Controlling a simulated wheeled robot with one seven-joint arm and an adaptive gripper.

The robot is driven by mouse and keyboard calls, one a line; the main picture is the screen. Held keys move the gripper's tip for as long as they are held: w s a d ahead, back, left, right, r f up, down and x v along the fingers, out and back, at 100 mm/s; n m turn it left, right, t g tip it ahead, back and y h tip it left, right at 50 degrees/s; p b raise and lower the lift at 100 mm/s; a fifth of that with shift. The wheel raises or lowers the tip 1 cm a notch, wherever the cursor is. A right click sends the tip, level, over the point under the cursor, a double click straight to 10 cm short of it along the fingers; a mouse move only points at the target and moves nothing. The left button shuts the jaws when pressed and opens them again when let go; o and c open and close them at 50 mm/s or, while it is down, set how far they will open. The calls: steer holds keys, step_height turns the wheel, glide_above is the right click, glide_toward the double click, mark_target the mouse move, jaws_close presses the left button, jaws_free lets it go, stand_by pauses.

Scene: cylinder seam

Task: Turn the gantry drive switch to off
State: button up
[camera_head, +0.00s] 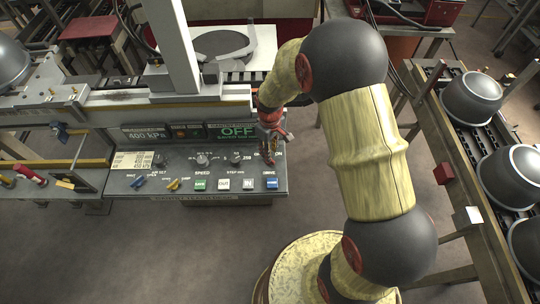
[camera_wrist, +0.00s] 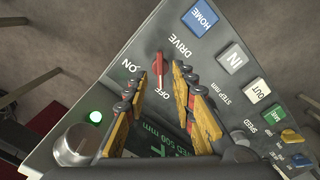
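The drive switch (camera_wrist: 158,68) is a small red lever on the grey control panel, with DRIVE, ON and OFF printed around it. ON is at its left and OFF just below it in the wrist view. I cannot tell for certain which mark it points to. My gripper (camera_wrist: 156,78) is open, with one yellow-and-dark finger on each side of the lever and visible gaps; contact is not clear. In the head view my gripper (camera_head: 268,150) is over the panel's right end and hides most of the switch.
A blue HOME button (camera_wrist: 200,18), IN button (camera_wrist: 232,58) and OUT button (camera_wrist: 256,90) sit close by. A grey knob (camera_wrist: 75,145) and a lit green lamp (camera_wrist: 96,117) are on the other side. A conveyor with dark domes (camera_head: 472,98) stands at right.

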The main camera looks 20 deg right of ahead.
step_height(320, 180, up, 7)
stand_by(0.3)
steer(key=shift+r, duration=0.1)
stand_by(0.4)
steer(key=s+r+m+t+b, duration=0.5)
steer(key=s+r+b, duration=0.2)
steer(key=s+r, duration=1.1)
steer(key=s, duration=0.4)
steer(key=shift+a+m+t, duration=0.25)
steer(key=shift+m+t, duration=0.05)
steer(key=shift+a+r, duration=0.1)
steer(key=shift+a, duration=0.05)
